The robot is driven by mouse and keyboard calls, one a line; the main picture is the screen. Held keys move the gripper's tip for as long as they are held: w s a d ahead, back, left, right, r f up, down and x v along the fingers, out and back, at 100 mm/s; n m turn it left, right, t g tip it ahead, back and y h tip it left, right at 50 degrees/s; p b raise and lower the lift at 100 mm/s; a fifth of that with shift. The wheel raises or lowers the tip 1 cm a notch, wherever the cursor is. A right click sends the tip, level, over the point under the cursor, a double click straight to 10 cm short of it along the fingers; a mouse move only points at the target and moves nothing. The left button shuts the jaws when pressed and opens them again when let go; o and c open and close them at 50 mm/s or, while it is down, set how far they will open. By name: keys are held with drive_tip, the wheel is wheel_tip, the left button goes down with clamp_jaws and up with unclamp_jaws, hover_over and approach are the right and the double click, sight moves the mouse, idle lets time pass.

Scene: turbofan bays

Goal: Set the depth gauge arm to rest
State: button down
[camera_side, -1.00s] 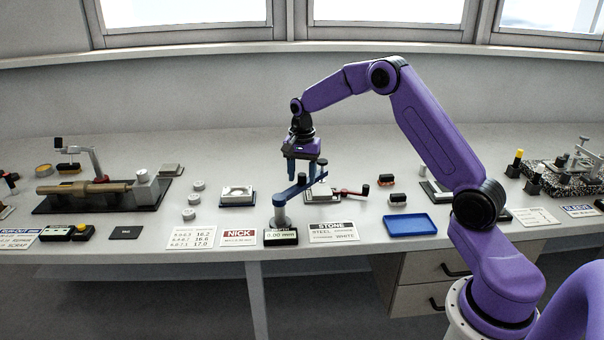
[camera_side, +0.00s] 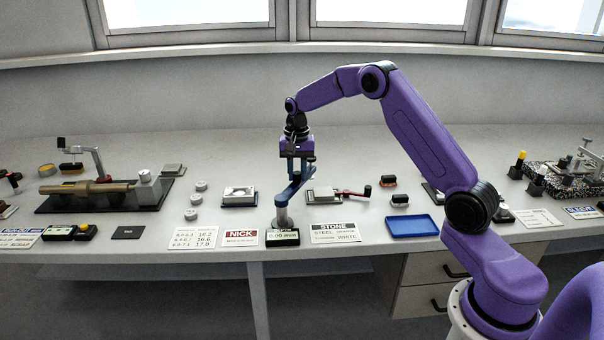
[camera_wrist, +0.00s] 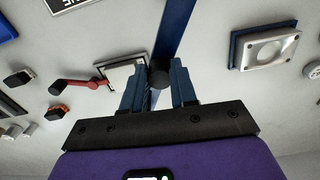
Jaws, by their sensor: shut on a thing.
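The depth gauge arm (camera_side: 292,190) is a blue bar on a grey post (camera_side: 282,217) near the bench's front edge, with a small display (camera_side: 283,237) at its foot. The bar points back and a little right from the post. My gripper (camera_side: 297,175) is above the bar's far end, fingers down. In the wrist view the blue bar (camera_wrist: 176,30) runs up the picture, and a dark round knob (camera_wrist: 160,75) at its end sits between my fingertips (camera_wrist: 158,88). My gripper is shut on this knob. The exact finger contact is partly hidden.
A grey block plate (camera_side: 322,195) and a red-handled crank (camera_side: 355,192) stand just right of the bar. A silver dished block (camera_side: 239,195) stands left. A blue tray (camera_side: 411,226) lies at front right. Bare bench lies behind the bar.

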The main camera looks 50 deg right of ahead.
drive_tip(key=shift+w+a+r+n, duration=0.1)
drive_tip(key=shift+w+a+n, duration=0.3)
drive_tip(key=shift+w+n, duration=0.45)
drive_tip(key=shift+w+a+f+n, duration=0.1)
drive_tip(key=shift+w+a+n, duration=0.4)
drive_tip(key=shift+n, duration=0.65)
drive_tip(key=shift+w+a+r+n, duration=0.1)
drive_tip(key=shift+w+a+n, duration=0.2)
drive_tip(key=shift+w+n, duration=0.6)
drive_tip(key=c, duration=0.9)
unclamp_jaws()
drive_tip(key=shift+s, duration=0.1)
wheel_tip(320, 180, up, 17)
drive_tip(key=shift+r, duration=0.15)
